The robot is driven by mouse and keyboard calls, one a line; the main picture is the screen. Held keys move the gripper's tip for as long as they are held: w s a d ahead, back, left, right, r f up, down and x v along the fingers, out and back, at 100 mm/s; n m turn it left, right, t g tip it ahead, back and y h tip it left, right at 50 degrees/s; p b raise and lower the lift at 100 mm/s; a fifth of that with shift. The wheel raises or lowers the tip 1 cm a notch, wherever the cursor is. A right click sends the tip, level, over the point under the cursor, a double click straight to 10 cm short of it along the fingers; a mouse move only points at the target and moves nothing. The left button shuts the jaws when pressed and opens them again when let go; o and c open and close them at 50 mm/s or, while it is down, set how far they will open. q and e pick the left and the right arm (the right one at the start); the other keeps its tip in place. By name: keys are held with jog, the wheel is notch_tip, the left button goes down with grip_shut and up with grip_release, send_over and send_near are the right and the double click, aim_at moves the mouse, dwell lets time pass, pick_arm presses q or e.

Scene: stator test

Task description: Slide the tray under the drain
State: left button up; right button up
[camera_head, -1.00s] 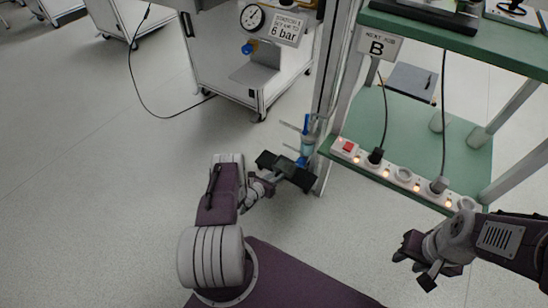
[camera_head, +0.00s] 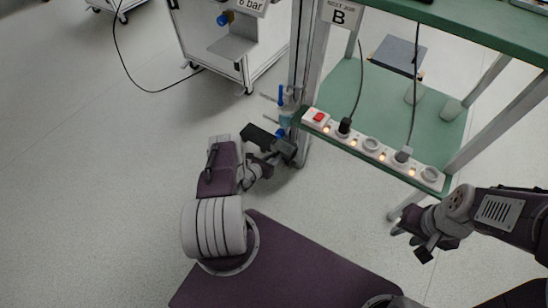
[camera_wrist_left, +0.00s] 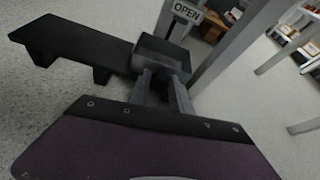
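The tray (camera_wrist_left: 166,50), a small dark open-topped box, stands at the right end of a low black bench (camera_wrist_left: 75,40) in the left wrist view. In the head view the tray (camera_head: 286,151) is the dark block right of the bench (camera_head: 257,135). The drain is at the blue and clear bowl unit (camera_head: 284,117) on the post above the tray; its outlet is too small to make out. My left gripper (camera_wrist_left: 164,76) is at the tray's near side, fingers apart; whether they touch or grip it is unclear. My right gripper (camera_head: 408,242) is open and empty.
A green-shelved rack (camera_head: 385,95) with a lit power strip (camera_head: 370,145) stands right of the post. A white cabinet (camera_head: 225,45) with a trailing cable is behind. The "OPEN" sign (camera_wrist_left: 187,12) is beyond the tray.

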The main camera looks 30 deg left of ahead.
pick_arm(q)
jog(key=o, duration=0.4)
jog(key=shift+d+f, duration=0.1)
jog(key=shift+d, duration=0.25)
jog(key=shift+a, duration=0.1)
jog(key=p+v, duration=0.5)
jog(key=v, duration=0.4)
jog(key=shift+s+p, duration=0.1)
jog(key=shift+p, duration=0.3)
